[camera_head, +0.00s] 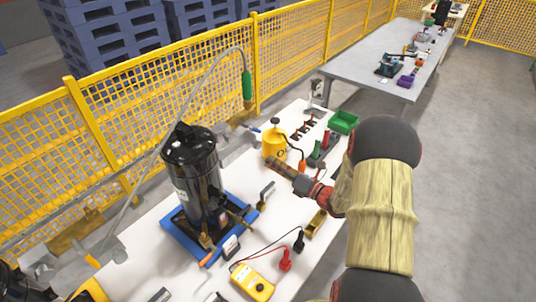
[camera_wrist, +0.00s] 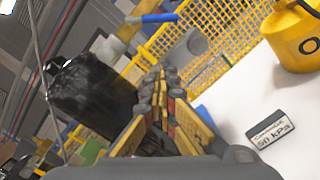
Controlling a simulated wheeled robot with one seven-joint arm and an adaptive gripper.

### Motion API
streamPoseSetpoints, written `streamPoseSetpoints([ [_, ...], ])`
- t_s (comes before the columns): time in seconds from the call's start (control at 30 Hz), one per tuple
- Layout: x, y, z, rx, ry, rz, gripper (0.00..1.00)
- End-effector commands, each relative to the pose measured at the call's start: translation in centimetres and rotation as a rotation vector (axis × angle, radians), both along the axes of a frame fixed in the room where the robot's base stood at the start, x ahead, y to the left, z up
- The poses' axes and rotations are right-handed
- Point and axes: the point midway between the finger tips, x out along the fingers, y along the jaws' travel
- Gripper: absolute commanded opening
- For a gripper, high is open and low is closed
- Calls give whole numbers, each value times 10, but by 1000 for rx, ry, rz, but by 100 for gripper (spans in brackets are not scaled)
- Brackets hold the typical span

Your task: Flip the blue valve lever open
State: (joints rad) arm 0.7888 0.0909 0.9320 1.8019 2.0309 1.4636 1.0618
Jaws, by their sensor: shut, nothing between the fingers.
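The blue lever (camera_head: 254,129) shows as a small blue piece beside a brass valve body (camera_head: 241,117), behind the yellow canister. In the wrist view the blue lever (camera_wrist: 153,18) sits at the top, beyond my fingertips, joined to the brass valve (camera_wrist: 118,42). My gripper (camera_head: 272,163) is shut and empty, just in front of the yellow canister in the head view. In the wrist view its fingers (camera_wrist: 160,76) are together and point up toward the lever. A gap shows between fingertips and lever. The exact depth between them cannot be told.
A yellow canister (camera_head: 274,146) stands close to my gripper. A black tank (camera_head: 192,165) on a blue base is to the left. A 50 kPa label plate (camera_wrist: 270,128) is on the white table. Yellow fencing (camera_head: 290,45) runs behind.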

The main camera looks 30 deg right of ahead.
Motion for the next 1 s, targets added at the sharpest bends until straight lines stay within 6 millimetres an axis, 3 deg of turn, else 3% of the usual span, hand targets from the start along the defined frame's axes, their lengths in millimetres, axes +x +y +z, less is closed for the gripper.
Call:
streamPoseSetpoints([
  [0.47,86,31,2,-4,-2,6,0],
  [0.7,96,8,25,-4,-1,1,0],
  [1.0,99,4,31,-3,0,3,0],
])
